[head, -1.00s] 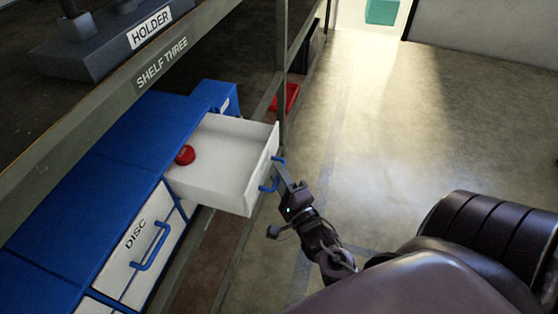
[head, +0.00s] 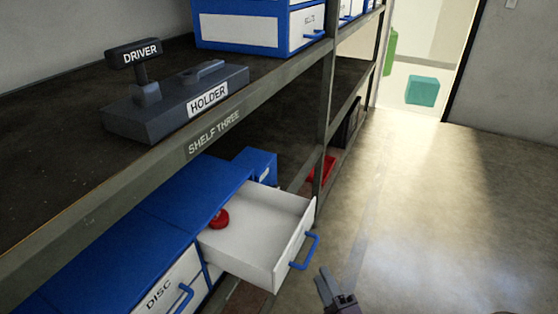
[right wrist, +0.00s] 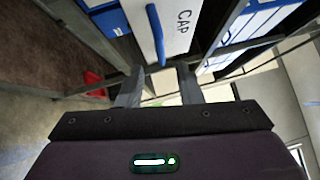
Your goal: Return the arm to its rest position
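My right gripper (head: 324,279) is low in the head view, just below and in front of the blue handle (head: 304,252) of a pulled-out white drawer (head: 262,228). It is apart from the handle. In the right wrist view its two fingers (right wrist: 158,90) stand apart with nothing held between them. Ahead of them is a white drawer front marked CAP (right wrist: 170,28) with its blue handle (right wrist: 155,34). A red round object (head: 219,218) lies inside the open drawer. My left gripper is out of view.
A closed drawer marked DISC (head: 165,291) is beside the open one. Above is a shelf marked SHELF THREE (head: 214,133) with a grey holder (head: 178,102). A shelf post (head: 325,150) stands behind the drawer. The floor (head: 440,220) at right is clear.

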